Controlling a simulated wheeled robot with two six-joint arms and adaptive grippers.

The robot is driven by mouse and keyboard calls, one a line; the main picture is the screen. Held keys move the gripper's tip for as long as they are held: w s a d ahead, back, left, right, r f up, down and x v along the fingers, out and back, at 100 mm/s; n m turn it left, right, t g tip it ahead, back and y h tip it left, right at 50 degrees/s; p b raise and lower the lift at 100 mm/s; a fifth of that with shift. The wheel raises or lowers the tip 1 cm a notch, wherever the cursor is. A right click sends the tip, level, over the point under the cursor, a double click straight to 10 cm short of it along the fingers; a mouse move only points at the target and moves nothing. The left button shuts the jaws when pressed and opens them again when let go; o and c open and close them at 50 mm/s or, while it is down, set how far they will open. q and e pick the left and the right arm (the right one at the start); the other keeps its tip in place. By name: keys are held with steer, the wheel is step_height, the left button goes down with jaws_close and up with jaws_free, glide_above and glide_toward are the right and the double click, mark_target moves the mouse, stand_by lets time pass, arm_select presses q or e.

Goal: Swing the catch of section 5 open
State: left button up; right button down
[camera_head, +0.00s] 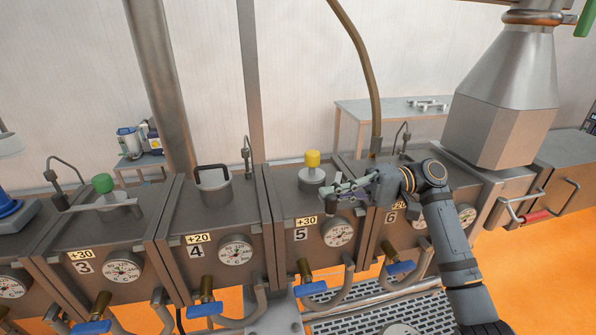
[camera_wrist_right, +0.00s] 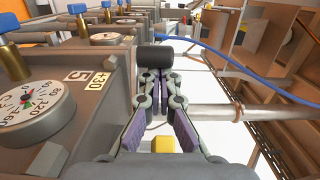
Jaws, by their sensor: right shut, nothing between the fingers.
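Section 5 (camera_head: 290,265) is a grey metal box marked 5 and +30, with a dial on its front and a yellow-capped plug (camera_head: 313,158) on top. Its 5 label also shows in the right wrist view (camera_wrist_right: 80,76). My right gripper (camera_head: 332,191) is shut and empty over the right part of section 5's top, right of the plug. In the right wrist view a short dark cylinder (camera_wrist_right: 154,58) lies across the fingertips; I cannot tell whether it is the catch or whether they touch. The gripper hides part of the section's top. My left gripper is not in view.
Section 4 (camera_head: 187,265) with a black top handle stands to the left, and section 6 (camera_head: 400,235) to the right, partly behind my arm. Blue-handled valves (camera_head: 310,289) stick out below the fronts. A large metal hopper (camera_head: 505,100) stands at the right.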

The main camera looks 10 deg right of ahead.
steer(key=shift+d, duration=0.15)
steer(key=shift+s+d, duration=0.15)
steer(key=shift+d, duration=0.15)
steer(key=shift+a, duration=0.1)
steer(key=w+d, duration=0.1)
steer(key=d, duration=1.1)
steer(key=shift+w, duration=0.25)
steer(key=shift+w, duration=0.1)
